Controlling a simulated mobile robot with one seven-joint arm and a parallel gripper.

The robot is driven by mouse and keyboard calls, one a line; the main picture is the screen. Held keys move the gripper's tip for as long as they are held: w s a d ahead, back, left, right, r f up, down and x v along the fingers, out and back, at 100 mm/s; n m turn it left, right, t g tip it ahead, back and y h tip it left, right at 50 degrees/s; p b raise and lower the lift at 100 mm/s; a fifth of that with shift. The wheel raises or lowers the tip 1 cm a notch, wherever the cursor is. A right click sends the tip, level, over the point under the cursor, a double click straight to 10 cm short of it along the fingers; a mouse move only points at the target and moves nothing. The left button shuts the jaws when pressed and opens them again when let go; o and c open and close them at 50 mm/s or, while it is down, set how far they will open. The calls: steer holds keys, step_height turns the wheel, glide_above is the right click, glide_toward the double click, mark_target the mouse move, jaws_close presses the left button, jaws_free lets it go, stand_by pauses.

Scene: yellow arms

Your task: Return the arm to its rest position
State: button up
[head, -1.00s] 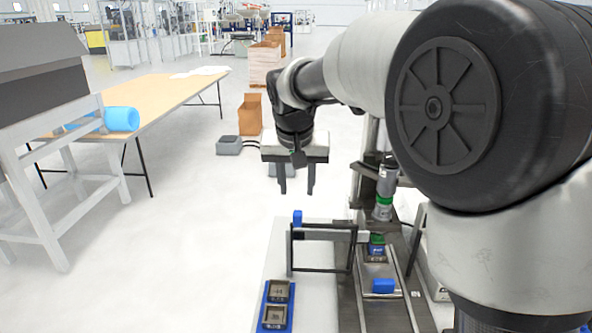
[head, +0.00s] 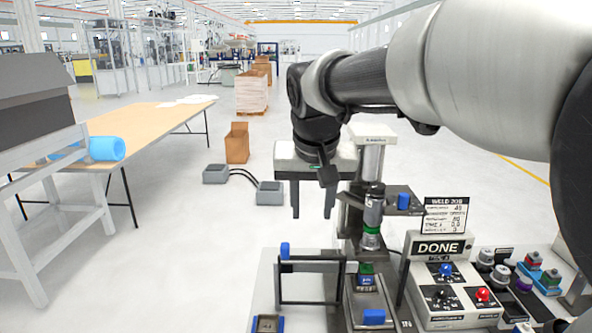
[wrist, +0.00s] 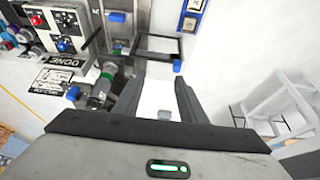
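My arm reaches in from the right side of the head view. My gripper (head: 312,212) hangs from its end, pointing down, with its two dark fingers apart and nothing between them. It is held in the air, in front of and left of the upright welding fixture column. In the wrist view my gripper (wrist: 160,88) also shows its fingers apart, with only pale surface between them. I see no object held.
Below stands a bench with a dark frame (head: 312,261), a welding fixture (head: 371,215) and a control box (head: 437,285) reading "DONE". A long tan table (head: 140,135) stands left. Grey boxes (head: 270,193) and a cardboard box (head: 237,143) are on the floor.

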steer(key=s+d+f, duration=0.1)
steer(key=s+d, duration=0.3)
steer(key=s, duration=0.3)
steer(key=s+d+f+p, duration=0.1)
steer(key=s+d+f, duration=0.1)
steer(key=s+d, duration=0.2)
steer(key=s+d+f+t, duration=0.1)
steer(key=s+d, duration=0.3)
steer(key=s, duration=0.6)
steer(key=shift+s+f+p, duration=0.15)
steer(key=shift+s+p, duration=0.15)
